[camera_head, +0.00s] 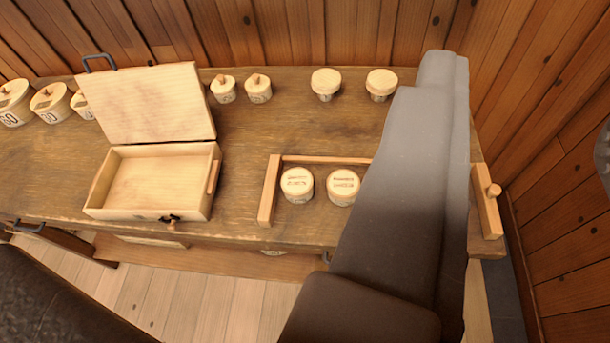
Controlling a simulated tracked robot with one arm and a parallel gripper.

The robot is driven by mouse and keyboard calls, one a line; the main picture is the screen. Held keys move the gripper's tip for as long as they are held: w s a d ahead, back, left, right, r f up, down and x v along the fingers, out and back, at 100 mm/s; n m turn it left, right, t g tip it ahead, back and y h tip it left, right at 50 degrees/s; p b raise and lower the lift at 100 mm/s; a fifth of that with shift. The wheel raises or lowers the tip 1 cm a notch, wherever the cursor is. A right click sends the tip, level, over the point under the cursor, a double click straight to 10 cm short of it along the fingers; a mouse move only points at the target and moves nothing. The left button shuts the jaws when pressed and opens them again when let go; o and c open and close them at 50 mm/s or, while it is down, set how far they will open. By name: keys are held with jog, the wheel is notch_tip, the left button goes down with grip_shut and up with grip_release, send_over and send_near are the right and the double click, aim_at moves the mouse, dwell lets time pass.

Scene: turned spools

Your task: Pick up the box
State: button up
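An open wooden box (155,185) stands on the left half of the wooden table, empty inside. Its lid (143,103) is raised at the back, and a small dark clasp shows on its front wall. A long dark grey and brown form, which I take to be my gripper (441,70), reaches from the bottom centre up over the right part of the table. It is well to the right of the box and apart from it. I cannot make out separate fingertips or whether they are open. It hides part of the table behind it.
The table (245,150) has several lidded pots along its back, including one pot (326,84). A low wooden rack (268,190) with two round jars (297,184) stands right of the box. Plank walls close the back and right. A dark rounded shape (55,300) fills the lower left.

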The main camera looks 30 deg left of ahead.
jog(key=o, duration=0.7)
jog(key=shift+w+d, duration=0.15)
jog(key=shift+w, duration=0.15)
jog(key=shift+o, duration=0.2)
jog(key=w+d+f+n+t+p, duration=0.1)
jog(key=w+d+f+n, duration=0.1)
jog(key=w+f, duration=0.55)
jog(key=w+d+f+n+t+p, duration=0.15)
jog(key=w+f, duration=0.25)
jog(key=w, duration=0.7)
jog(key=n+g+y+p, duration=0.3)
jog(key=n+g+y, duration=0.4)
jog(key=g+y, duration=0.35)
send_near(300, 185)
jog(key=w+a+b, duration=0.1)
jog(key=w+a+f+b, duration=0.1)
jog(key=shift+a+t+y, duration=0.25)
jog(key=shift+a+t, duration=0.05)
jog(key=shift+n, duration=0.25)
jog(key=b+x, duration=0.1)
jog(key=x, duration=0.1)
jog(key=f+x, duration=0.1)
jog(key=x, duration=0.1)
jog(key=shift+s+a+b, duration=0.1)
jog(key=shift+a+b, duration=0.05)
jog(key=shift+b, duration=0.2)
jog(key=shift+w+a+f, duration=0.15)
jog(key=shift+w+a, duration=0.1)
jog(key=shift+a, duration=0.05)
